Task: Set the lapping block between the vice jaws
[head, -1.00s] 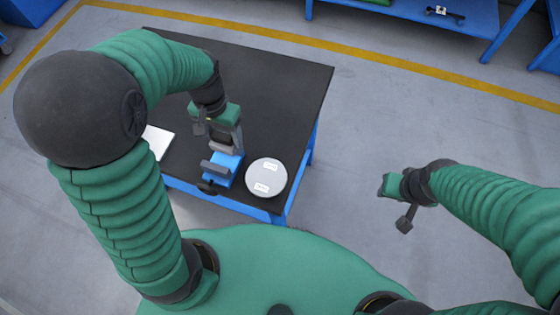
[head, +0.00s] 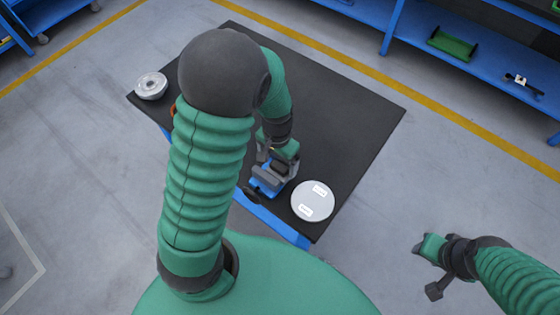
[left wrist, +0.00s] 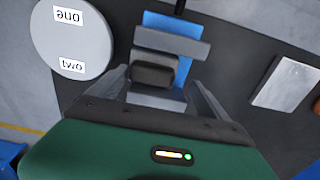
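The lapping block, a dark grey block with rounded edges (left wrist: 153,73), shows in the left wrist view between the two grey vice jaws. The vice has a blue base (left wrist: 165,22) and a grey far jaw (left wrist: 171,42); in the head view the vice (head: 266,187) stands near the table's front edge. My left gripper (left wrist: 158,80) is open at the vice, one finger on each side of the block, with gaps showing. Whether the block rests on the vice bed is hidden. My right gripper (head: 420,248) hangs away from the table at the right; its finger opening is unclear.
A pale round disc with two labels (head: 313,201) lies beside the vice. A silver flanged round part (head: 151,86) sits at the table's far left corner. A pale flat plate (left wrist: 286,83) shows in the wrist view. The black table (head: 340,105) is clear behind the vice.

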